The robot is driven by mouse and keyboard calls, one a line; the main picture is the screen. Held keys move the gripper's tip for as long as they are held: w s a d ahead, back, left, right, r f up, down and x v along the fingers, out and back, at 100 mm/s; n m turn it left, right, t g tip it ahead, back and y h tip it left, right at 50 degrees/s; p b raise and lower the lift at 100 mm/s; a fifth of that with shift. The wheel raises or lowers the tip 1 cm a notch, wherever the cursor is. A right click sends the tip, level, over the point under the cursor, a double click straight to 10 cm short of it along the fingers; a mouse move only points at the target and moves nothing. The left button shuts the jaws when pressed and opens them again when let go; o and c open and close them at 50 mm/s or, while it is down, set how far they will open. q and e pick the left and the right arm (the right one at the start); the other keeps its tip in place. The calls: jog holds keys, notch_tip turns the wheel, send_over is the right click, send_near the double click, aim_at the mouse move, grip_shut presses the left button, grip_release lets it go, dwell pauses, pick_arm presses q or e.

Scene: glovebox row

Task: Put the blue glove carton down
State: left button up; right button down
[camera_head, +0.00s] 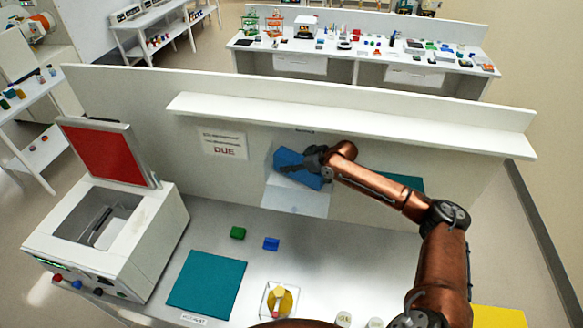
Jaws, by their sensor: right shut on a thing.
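The blue glove carton (290,160) is at the back of the bench, under the white shelf and in front of the upright back panel. My right gripper (312,160) reaches in from the right and is shut on the carton's right side, hiding part of it. The carton looks tilted. A pale, light-coloured patch or sheet (296,197) lies just below it; I cannot tell whether the carton touches anything beneath. My left gripper is not in view.
A white shelf (340,120) overhangs the carton. A white machine with a raised red lid (105,152) stands at left. Bare metal lies between.

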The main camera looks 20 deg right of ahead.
jog(key=shift+w+d+r, duration=0.1)
jog(key=shift+w+d, duration=0.05)
jog(key=shift+w, duration=0.15)
notch_tip(320, 180, down, 3)
jog(key=shift+p, duration=0.8)
jog(key=shift+f, duration=0.2)
jog(key=c, duration=1.5)
grip_release()
jog(key=shift+f, duration=0.15)
jog(key=shift+c, duration=0.2)
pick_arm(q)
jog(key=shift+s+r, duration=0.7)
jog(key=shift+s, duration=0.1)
pick_arm(e)
jog(key=o, duration=0.4)
jog(key=shift+o, duration=0.2)
jog(key=shift+s, duration=0.1)
